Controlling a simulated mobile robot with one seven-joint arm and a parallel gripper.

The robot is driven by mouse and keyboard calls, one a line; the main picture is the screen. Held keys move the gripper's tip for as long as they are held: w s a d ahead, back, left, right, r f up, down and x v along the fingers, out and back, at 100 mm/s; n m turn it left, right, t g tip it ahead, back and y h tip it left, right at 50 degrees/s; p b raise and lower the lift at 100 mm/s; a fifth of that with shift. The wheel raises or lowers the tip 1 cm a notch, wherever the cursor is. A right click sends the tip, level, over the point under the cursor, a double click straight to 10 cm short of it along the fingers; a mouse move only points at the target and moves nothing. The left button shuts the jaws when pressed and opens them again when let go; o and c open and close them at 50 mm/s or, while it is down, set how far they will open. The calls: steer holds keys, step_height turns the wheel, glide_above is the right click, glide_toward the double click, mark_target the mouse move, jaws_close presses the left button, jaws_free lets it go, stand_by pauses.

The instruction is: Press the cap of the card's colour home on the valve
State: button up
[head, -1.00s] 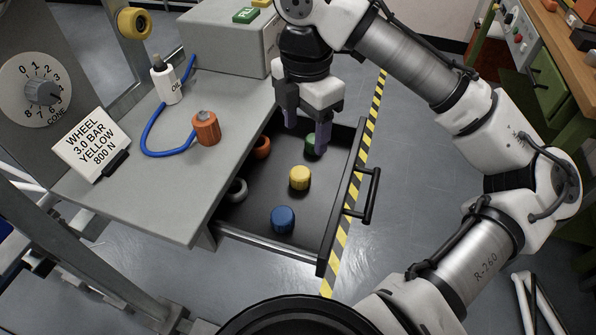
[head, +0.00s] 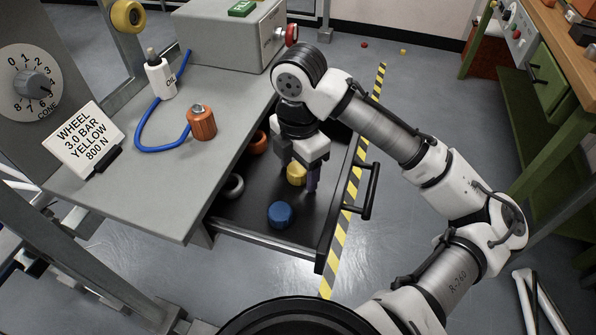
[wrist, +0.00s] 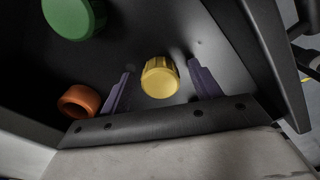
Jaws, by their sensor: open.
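The card (head: 85,142) on the bench reads WHEEL, 3.0 BAR, YELLOW, 800 N. The yellow cap (head: 296,174) stands in the open drawer, partly hidden by my gripper (head: 297,180). In the wrist view the yellow cap (wrist: 160,77) lies between the two purple fingers of my gripper (wrist: 162,85), with a gap on each side. My gripper is open and points down over the cap. A green cap (wrist: 74,17) shows in the wrist view. I cannot identify the valve surely.
The drawer (head: 262,243) has a front wall and a black handle (head: 368,191) close right of my gripper. On the bench are an oil bottle (head: 159,78), a blue hose (head: 142,122) and an orange fitting (head: 201,123). A grey box (head: 225,40) stands behind.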

mark_target(300, 167)
steer(key=c, duration=1.1)
steer(key=shift+o, duration=0.2)
step_height(300, 167, up, 10)
steer(key=shift+r+p, duration=0.1)
steer(key=shift+p, duration=0.65)
steer(key=o, duration=0.3)
steer(key=shift+c, duration=0.8)
